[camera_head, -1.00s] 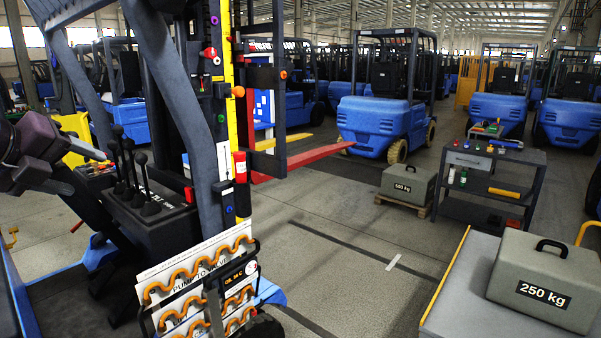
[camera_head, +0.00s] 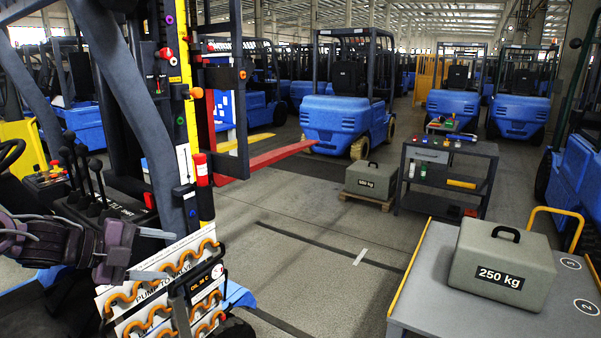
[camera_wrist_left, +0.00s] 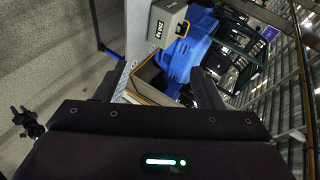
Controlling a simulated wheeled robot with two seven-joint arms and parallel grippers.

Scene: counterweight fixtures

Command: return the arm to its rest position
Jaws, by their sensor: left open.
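My left gripper (camera_head: 166,255) comes in from the left edge of the head view, beside the forklift mast and in front of the lever console. Its two pale fingers are apart with nothing held between them, and they point right toward the white diagram board (camera_head: 155,290). The fingers overlap the board's upper edge in the picture; whether they touch it I cannot tell. In the left wrist view the dark gripper body (camera_wrist_left: 160,118) fills the bottom, with a finger on each side and no object gripped. My right gripper is not in view.
A grey 250 kg weight (camera_head: 500,265) rests on a cart (camera_head: 420,290) at right. A 500 kg weight (camera_head: 371,180) sits on a pallet near a tool trolley (camera_head: 440,178). The middle floor (camera_head: 310,250) is clear.

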